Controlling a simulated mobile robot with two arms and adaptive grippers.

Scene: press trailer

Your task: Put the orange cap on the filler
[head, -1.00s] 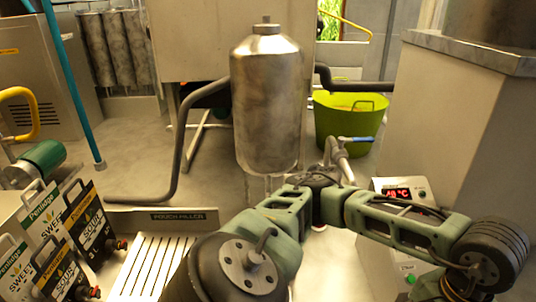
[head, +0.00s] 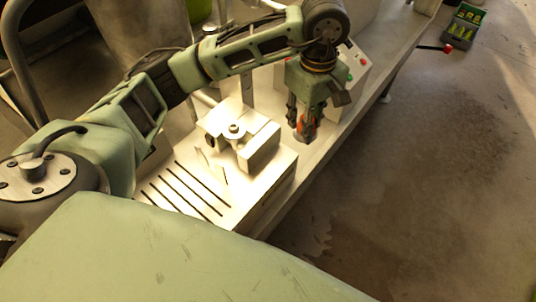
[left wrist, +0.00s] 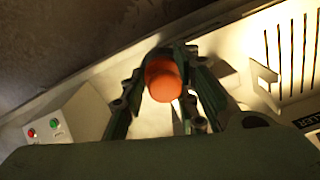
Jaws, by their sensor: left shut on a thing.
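The orange cap (head: 308,128) is between the fingertips of my left gripper (head: 305,127), which is shut on it and points down. In the left wrist view the orange cap (left wrist: 163,84) shows as a round end between the two fingers. The pouch filler (head: 270,172) is a pale metal bench unit with a slotted top. The gap beneath the cap is hard to judge. My right gripper is in neither view.
A control box (head: 350,72) with red and green buttons stands just behind the gripper; it also shows in the left wrist view (left wrist: 60,125). A steel vessel (head: 140,38) is behind my arm. Open floor lies right of the bench. A green crate (head: 464,25) stands far right.

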